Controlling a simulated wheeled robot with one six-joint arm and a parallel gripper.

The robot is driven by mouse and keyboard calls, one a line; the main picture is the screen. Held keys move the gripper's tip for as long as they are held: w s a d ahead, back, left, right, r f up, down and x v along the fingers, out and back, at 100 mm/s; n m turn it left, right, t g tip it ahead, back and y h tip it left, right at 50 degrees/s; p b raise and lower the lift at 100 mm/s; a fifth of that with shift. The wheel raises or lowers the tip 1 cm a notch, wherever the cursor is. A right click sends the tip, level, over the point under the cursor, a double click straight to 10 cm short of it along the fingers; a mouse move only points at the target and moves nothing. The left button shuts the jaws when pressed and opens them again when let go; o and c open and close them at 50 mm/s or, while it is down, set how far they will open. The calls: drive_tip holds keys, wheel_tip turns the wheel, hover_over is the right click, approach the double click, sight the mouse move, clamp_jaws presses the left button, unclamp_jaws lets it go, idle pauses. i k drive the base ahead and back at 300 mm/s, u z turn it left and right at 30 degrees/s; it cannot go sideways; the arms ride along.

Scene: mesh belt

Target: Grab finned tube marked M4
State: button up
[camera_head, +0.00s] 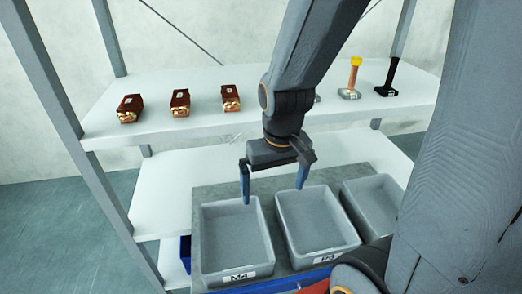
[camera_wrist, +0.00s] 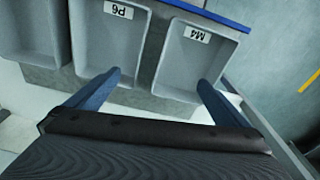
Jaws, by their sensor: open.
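My gripper (camera_head: 273,190) is open and empty, pointing down above the grey bins; its two blue fingers also show in the wrist view (camera_wrist: 158,85). The grey bin labelled M4 (camera_head: 236,235) is below and left of it and looks empty; it also shows in the wrist view (camera_wrist: 182,65), with its label upside down. I cannot make out a finned tube marked M4. A yellow-topped tool-like piece (camera_head: 354,75) and a black one (camera_head: 388,78) stand on the upper shelf. Another piece (camera_head: 318,98) there is mostly hidden by my arm.
Three brown packs (camera_head: 180,103) stand left on the upper shelf (camera_head: 200,125). The bin with a label like P6 (camera_head: 315,225) and a third bin (camera_head: 372,205) look empty. Shelf posts (camera_head: 75,130) flank the left. A blue container (camera_head: 186,250) shows low left.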

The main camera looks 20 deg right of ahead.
sight(130, 107)
drive_tip(key=u, duration=1.45)
drive_tip(key=k, duration=1)
drive_tip(key=z, duration=1.2)
